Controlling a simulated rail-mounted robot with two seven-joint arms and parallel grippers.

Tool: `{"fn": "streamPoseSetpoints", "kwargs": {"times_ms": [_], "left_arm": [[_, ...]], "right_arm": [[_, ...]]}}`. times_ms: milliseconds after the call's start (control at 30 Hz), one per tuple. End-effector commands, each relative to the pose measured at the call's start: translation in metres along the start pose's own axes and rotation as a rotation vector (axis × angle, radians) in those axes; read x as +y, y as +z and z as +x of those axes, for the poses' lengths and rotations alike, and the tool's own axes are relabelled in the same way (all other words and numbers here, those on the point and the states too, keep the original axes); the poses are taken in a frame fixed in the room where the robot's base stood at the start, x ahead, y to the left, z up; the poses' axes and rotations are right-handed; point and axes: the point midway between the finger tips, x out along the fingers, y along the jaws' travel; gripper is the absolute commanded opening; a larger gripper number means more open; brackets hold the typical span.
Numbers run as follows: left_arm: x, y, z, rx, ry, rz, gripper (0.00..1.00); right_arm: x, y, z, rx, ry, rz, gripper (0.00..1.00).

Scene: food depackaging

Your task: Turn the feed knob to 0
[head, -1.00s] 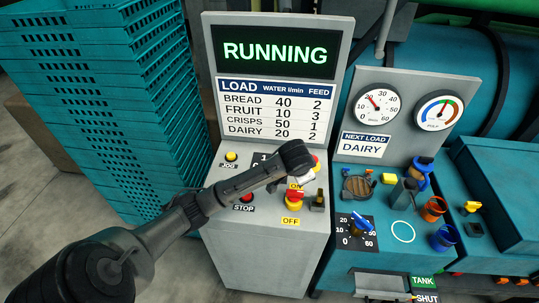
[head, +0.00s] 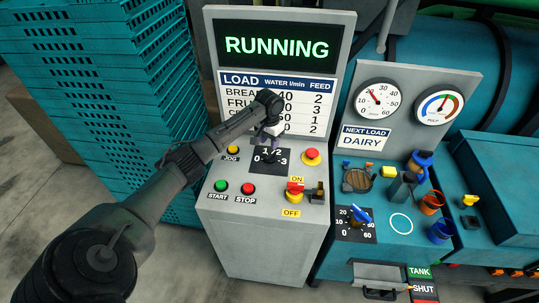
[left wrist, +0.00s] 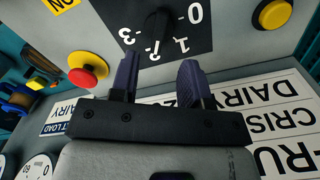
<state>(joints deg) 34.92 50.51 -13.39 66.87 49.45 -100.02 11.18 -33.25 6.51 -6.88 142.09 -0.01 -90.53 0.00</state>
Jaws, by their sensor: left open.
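The feed knob (left wrist: 157,22) is black and sits on a dark plate (left wrist: 205,38) marked 0 to 3. In the head view the plate (head: 284,154) is on the sloping panel under the load chart, with the knob partly behind my gripper. I cannot tell which number the knob points to. My left gripper (head: 267,141) hovers by the plate, over its upper part. In the left wrist view its two purple-grey fingers (left wrist: 158,67) are apart and empty, with the knob beyond the gap between them. No contact shows. My right gripper is not in view.
A red mushroom button (head: 312,155) is right of the plate and a yellow jog button (head: 233,150) is left. Start (head: 221,186), stop (head: 248,188) and the red-yellow ON/OFF switch (head: 294,191) lie below. The screen (head: 276,47) reads RUNNING. Blue crates (head: 95,100) stand left.

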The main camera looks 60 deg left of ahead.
Motion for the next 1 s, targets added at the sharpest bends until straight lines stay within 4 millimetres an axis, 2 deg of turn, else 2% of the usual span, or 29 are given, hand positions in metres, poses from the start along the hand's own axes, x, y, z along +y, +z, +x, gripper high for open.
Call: {"fn": "streamPoseSetpoints", "kwargs": {"times_ms": [33,200,400,600,933,1000], "left_arm": [[0.000,0.000,0.011,-0.003,0.000,0.000,0.43],[0.000,0.000,0.040,-0.001,0.000,0.000,0.43],[0.001,0.000,0.063,0.000,0.000,0.001,0.43],[0.000,0.000,0.073,0.001,-0.001,0.002,0.43],[0.000,0.000,0.075,0.002,-0.001,0.002,0.43],[0.000,0.000,0.075,0.002,-0.001,0.002,0.38]], "right_arm": [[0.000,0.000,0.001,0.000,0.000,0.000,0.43],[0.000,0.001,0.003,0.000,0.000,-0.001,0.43],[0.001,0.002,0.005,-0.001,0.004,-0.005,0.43],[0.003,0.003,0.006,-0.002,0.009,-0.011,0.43],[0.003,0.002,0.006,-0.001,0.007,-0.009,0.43],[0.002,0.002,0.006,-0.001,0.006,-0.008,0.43]]}}
